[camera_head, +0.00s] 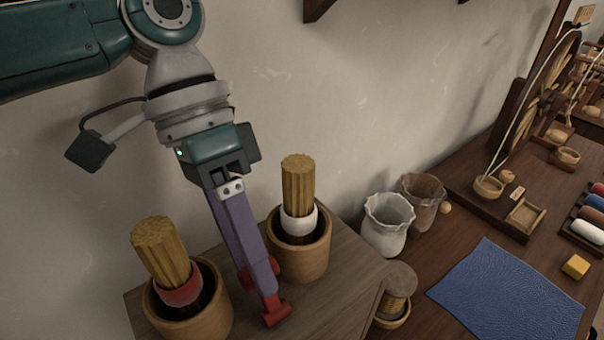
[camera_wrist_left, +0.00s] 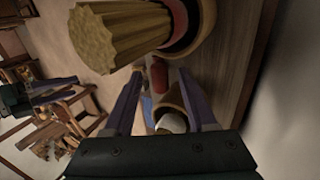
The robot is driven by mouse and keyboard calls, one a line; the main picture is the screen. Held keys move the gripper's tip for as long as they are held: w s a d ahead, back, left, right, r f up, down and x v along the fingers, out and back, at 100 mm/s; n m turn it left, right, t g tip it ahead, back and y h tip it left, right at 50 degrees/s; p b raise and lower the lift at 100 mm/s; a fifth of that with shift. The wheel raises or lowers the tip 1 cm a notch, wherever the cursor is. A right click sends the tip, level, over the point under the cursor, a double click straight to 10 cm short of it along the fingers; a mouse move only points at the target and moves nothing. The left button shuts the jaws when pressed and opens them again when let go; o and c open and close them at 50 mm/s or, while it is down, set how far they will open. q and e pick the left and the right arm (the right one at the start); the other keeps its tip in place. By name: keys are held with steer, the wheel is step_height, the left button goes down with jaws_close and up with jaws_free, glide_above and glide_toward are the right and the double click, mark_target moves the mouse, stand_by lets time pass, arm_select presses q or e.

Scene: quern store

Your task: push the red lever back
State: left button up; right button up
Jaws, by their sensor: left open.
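The red lever (camera_head: 277,314) stands low on a grey-brown wooden box (camera_head: 345,262) between two round wooden pots. Its crosspiece points toward the front, and my fingers hide much of it. My left gripper (camera_head: 267,288) reaches down from above, its purple fingers open and overlapping the lever. I cannot tell whether they touch it. In the left wrist view, a red part (camera_wrist_left: 158,74) shows between the two spread fingers, with nothing clamped. My right gripper is not in view.
Bundles stand in both pots: a red-collared one (camera_head: 162,252) left of my fingers, a white-collared one (camera_head: 298,190) right and behind. The wall (camera_head: 330,110) is close behind. Sacks (camera_head: 387,222) and a blue cloth (camera_head: 510,295) lie right.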

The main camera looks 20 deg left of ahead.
arm_select(q)
steer(key=v, duration=0.7)
steer(key=shift+r, duration=0.25)
steer(key=shift+w+a, duration=0.1)
